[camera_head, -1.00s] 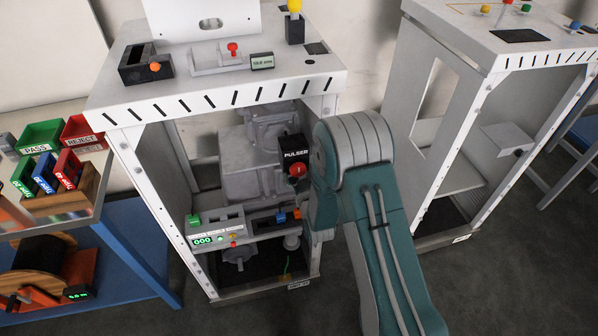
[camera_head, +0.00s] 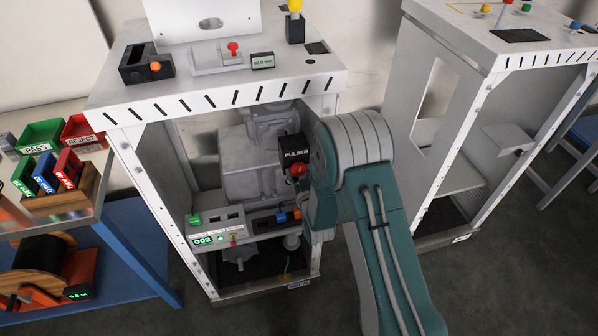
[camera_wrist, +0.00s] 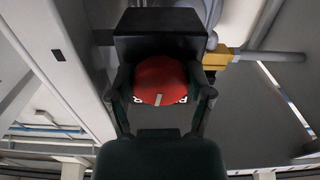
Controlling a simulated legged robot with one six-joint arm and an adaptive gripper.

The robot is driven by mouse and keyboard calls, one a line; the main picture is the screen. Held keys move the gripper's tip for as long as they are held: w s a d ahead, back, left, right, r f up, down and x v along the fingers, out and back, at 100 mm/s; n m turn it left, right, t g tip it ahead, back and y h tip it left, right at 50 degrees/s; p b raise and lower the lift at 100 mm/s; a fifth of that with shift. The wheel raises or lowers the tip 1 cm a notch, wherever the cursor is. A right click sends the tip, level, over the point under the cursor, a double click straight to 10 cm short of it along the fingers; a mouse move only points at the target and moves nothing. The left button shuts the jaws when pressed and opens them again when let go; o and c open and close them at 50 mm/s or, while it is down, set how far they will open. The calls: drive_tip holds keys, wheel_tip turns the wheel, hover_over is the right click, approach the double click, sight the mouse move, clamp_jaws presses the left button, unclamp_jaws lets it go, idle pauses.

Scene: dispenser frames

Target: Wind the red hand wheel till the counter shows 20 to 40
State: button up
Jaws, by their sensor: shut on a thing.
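The red hand wheel (camera_head: 299,170) is on the front of the black box marked PULSER (camera_head: 293,151), inside the middle frame. In the wrist view the red wheel (camera_wrist: 160,80) fills the space between the two fingers of my gripper (camera_wrist: 161,98), which is shut on it. A short pale mark shows on the wheel's face. In the head view my arm covers the right side of the wheel and most of my gripper. The counter (camera_head: 203,240) with green digits, on the shelf at lower left in the frame, reads 002.
The frame's white post (camera_head: 165,205) stands left of the opening. A shelf with a green block (camera_head: 194,220) and orange and blue parts (camera_head: 289,215) lies below the wheel. A second frame (camera_head: 470,130) stands at right, with floor between.

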drive_tip(key=m, duration=0.4)
drive_tip(key=shift+a, duration=0.15)
drive_tip(key=m, duration=0.4)
drive_tip(key=shift+r, duration=0.1)
drive_tip(key=m, duration=0.4)
drive_tip(key=shift+a+m, duration=0.1)
drive_tip(key=shift+m, duration=0.2)
drive_tip(key=shift+r+m, duration=0.1)
drive_tip(key=shift+m, duration=1.6)
drive_tip(key=o, duration=1.1)
drive_tip(key=shift+o, duration=0.2)
